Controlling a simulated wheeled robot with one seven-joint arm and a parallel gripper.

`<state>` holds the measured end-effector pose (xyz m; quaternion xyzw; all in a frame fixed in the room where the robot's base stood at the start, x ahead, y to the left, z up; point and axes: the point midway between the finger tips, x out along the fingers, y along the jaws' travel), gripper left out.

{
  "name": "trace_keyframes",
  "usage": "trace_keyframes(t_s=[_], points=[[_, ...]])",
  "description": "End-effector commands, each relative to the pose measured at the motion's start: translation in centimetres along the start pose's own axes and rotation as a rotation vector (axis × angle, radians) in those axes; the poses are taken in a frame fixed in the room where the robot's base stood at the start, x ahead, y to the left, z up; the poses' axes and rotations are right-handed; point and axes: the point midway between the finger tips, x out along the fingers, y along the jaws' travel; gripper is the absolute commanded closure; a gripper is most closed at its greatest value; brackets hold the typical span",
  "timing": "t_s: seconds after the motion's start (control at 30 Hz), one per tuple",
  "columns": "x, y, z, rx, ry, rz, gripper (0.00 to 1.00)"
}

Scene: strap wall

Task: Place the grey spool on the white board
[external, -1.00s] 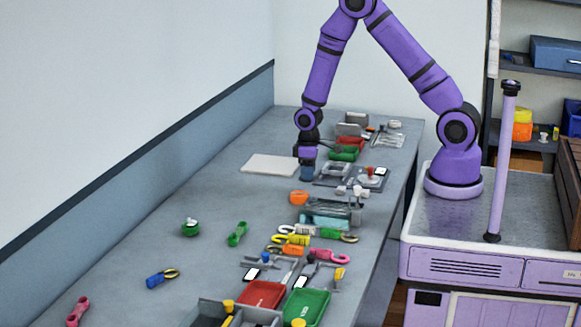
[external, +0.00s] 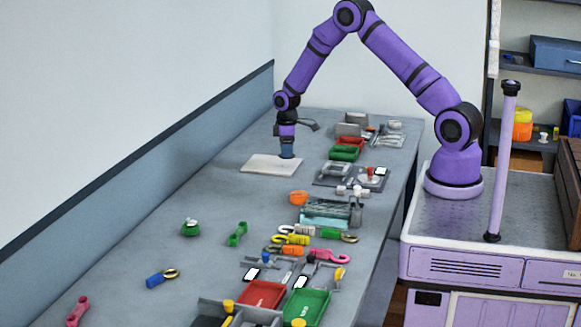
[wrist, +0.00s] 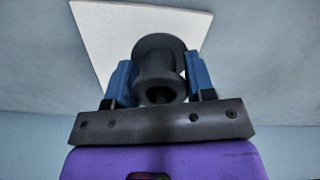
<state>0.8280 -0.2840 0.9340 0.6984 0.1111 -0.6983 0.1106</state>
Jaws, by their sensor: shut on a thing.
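The grey spool (wrist: 160,65) is between the two blue fingers of my gripper (wrist: 160,80) in the wrist view. The fingers are shut on it. In the external view my gripper (external: 287,151) points down over the right part of the white board (external: 262,165), and the spool is hardly visible there. The white board lies flat on the bench and also shows behind the spool in the wrist view (wrist: 105,30). I cannot tell whether the spool touches the board.
To the right of the board are a grey tray (external: 330,178), a green bin (external: 344,153) and a red bin (external: 350,142). An orange piece (external: 299,197) lies in front. The bench left of the board is clear up to the wall.

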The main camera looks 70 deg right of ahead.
Motion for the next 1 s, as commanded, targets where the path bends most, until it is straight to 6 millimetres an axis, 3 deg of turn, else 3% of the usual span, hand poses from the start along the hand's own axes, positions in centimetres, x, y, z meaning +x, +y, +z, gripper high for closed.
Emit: trace_keyframes(t_s=[0.1,0.3,0.53,0.8,1.0], points=[[0.3,1.6,-2.2,0.0,0.002,0.002,0.74],[0.6,3.3,-4.3,0.001,0.001,0.001,0.74],[0.8,4.0,-5.3,0.001,-0.001,0.0,0.74],[4.1,3.9,-5.2,0.002,0.0,0.001,0.74],[4.1,3.9,-5.2,0.002,0.001,0.001,0.74]])
